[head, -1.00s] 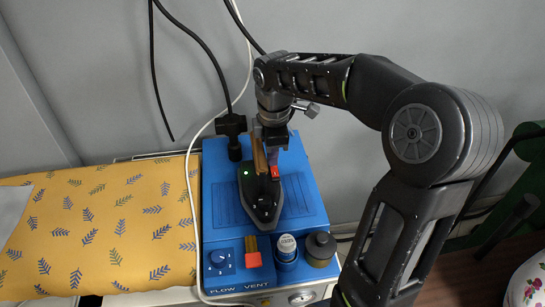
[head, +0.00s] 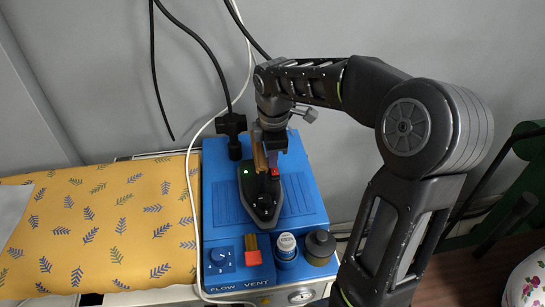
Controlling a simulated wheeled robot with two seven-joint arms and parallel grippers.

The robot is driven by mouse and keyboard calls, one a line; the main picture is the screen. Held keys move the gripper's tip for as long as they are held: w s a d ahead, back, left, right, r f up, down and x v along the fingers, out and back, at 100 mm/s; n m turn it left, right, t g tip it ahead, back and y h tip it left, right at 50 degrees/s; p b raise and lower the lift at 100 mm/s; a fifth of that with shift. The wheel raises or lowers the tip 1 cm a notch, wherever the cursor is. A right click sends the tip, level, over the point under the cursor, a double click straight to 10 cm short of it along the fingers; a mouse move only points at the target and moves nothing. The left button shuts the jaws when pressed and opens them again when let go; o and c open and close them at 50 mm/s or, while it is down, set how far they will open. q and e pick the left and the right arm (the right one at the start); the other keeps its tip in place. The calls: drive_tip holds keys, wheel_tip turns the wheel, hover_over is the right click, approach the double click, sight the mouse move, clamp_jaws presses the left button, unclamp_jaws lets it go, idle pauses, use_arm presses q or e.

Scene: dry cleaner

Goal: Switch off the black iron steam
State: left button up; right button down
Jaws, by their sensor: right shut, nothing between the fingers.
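The black iron (head: 262,205) rests flat on the blue steam station (head: 305,200), its tip toward the front. A small green light (head: 245,171) glows on its left side. A small red switch (head: 275,172) shows on the iron's upper right, beside the fingers. My right gripper (head: 266,168) points down over the iron's rear part, its fingers shut and empty at the red switch. I cannot tell whether the fingertips touch it. My left gripper is not in view.
The station's front panel has a blue knob (head: 220,257), an orange-red lever (head: 252,250) and two round caps. A yellow leaf-patterned ironing board (head: 100,235) lies to the left. Black and white cables hang behind. A green frame (head: 510,190) stands at the right.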

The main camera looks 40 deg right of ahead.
sight(272, 172)
drive_tip(key=shift+s+a+f, duration=0.3)
drive_tip(key=shift+s+f, duration=0.15)
drive_tip(key=shift+s, duration=0.05)
drive_tip(key=shift+s+a+r, duration=0.1)
drive_tip(key=shift+s+a, duration=0.05)
drive_tip(key=shift+s, duration=0.15)
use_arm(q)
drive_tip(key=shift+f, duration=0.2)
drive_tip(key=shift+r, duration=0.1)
use_arm(e)
drive_tip(key=shift+r, duration=0.1)
